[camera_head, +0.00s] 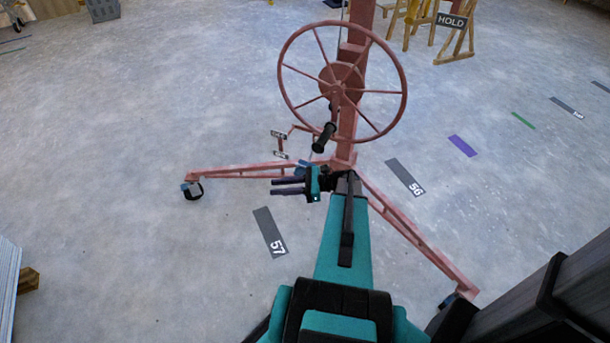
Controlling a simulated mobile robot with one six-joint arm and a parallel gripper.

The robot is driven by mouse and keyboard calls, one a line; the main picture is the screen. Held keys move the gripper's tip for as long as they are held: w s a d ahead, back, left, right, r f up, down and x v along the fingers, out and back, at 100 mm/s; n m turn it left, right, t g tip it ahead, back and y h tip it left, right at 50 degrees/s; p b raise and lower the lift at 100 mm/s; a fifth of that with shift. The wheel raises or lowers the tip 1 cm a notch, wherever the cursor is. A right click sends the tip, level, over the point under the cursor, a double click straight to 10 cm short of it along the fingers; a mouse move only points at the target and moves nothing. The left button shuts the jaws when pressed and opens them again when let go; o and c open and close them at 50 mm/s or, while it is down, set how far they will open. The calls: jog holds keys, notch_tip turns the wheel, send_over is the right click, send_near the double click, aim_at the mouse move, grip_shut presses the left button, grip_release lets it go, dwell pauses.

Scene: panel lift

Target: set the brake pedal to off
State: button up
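The red panel lift has a mast (352,110), a large spoked hand wheel (282,66) with a black crank grip (324,136), and splayed legs. Left of the mast foot, a thin red bracket carries two small label plates, an upper one (279,134) and a lower one (281,155); their lettering is too small to read. The brake pedal cannot be clearly told apart; a small blue part (302,168) shows just behind my gripper. My gripper (273,186) is in front of the left leg, its two dark fingers pointing left, apart and with nothing visible between them.
The left leg (235,172) ends in a caster (192,191); the right leg (420,242) runs toward the lower right. Floor markers 57 (268,228) and 56 (402,172) lie flat. A HOLD stand (453,35) is at the back right.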

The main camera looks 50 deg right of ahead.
jog(key=s+d+m+t+h+b, duration=0.1)
jog(key=s+d+m+t+b, duration=0.15)
jog(key=d, duration=0.65)
jog(key=m+t+h+b, duration=0.3)
jog(key=h+b, duration=0.1)
jog(key=b, duration=0.2)
send_near(304, 167)
jog(key=shift+n, duration=0.25)
jog(key=v, duration=0.4)
jog(key=shift+w+d+r, duration=0.1)
jog(key=shift+w+d, duration=0.05)
jog(key=shift+d, duration=0.2)
jog(key=shift+w+g, duration=0.1)
jog(key=shift+g, duration=0.15)
jog(key=shift+b+x, duration=1.9)
jog(key=shift+x, duration=4.9)
jog(key=shift+a+r, duration=0.1)
jog(key=shift+a, duration=0.05)
jog(key=c, duration=0.6)
jog(key=shift+a, duration=0.1)
grip_shut()
